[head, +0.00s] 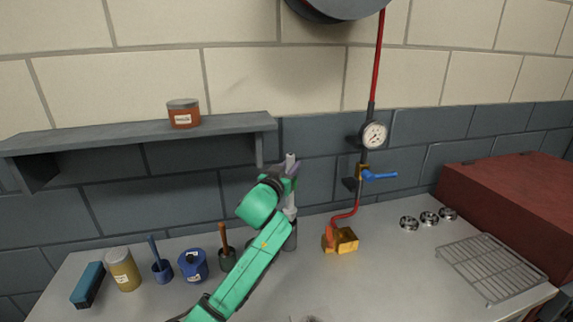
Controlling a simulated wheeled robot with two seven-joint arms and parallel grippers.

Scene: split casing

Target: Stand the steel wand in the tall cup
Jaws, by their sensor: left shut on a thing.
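My left gripper (291,180) is at the end of the green arm, in front of the back wall, shut on the steel wand (290,160). The wand is about upright, and its top sticks up above the gripper. Below the gripper a dark grey tall cup (290,238) stands on the counter, in line with the wand and partly hidden by my arm. I cannot tell whether the wand's lower end is inside the cup or just above or behind its rim. My right gripper is not in view.
Left of the arm stand a dark pot with a brown handle (227,258), a blue tin (193,265), a blue pot (162,270), a yellow jar (123,269) and a blue block (88,285). On the right are a brass block (341,240), metal rings (429,218) and a wire rack (490,267).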

